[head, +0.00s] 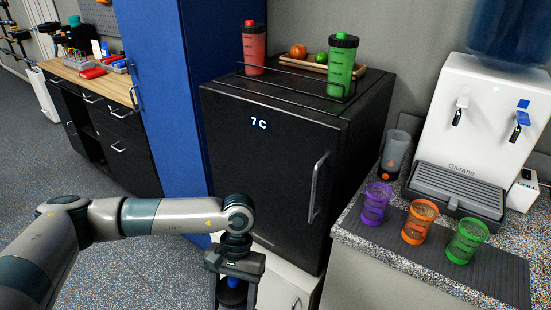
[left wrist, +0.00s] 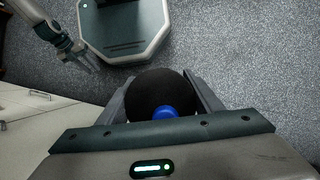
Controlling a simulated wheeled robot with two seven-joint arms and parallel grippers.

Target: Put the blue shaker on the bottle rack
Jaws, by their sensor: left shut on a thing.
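My left gripper (head: 234,290) is low in front of the black fridge, pointing down, shut on the blue shaker (head: 232,283), which is mostly hidden by the gripper and cut off by the frame's lower edge. In the left wrist view, the shaker's round black lid with a blue cap (left wrist: 166,112) sits between the fingers. The bottle rack (head: 292,87) is a low dark wire frame on top of the fridge. A red shaker (head: 254,50) stands at its left end and a green shaker (head: 342,68) at its right. My right gripper (left wrist: 88,62) looks open and empty.
The black fridge (head: 265,160) stands beside a tall blue cabinet (head: 165,90). A wooden tray with fruit (head: 298,52) is behind the rack. On the right counter are purple (head: 375,204), orange (head: 419,222) and green (head: 467,241) cups and a water dispenser (head: 480,120).

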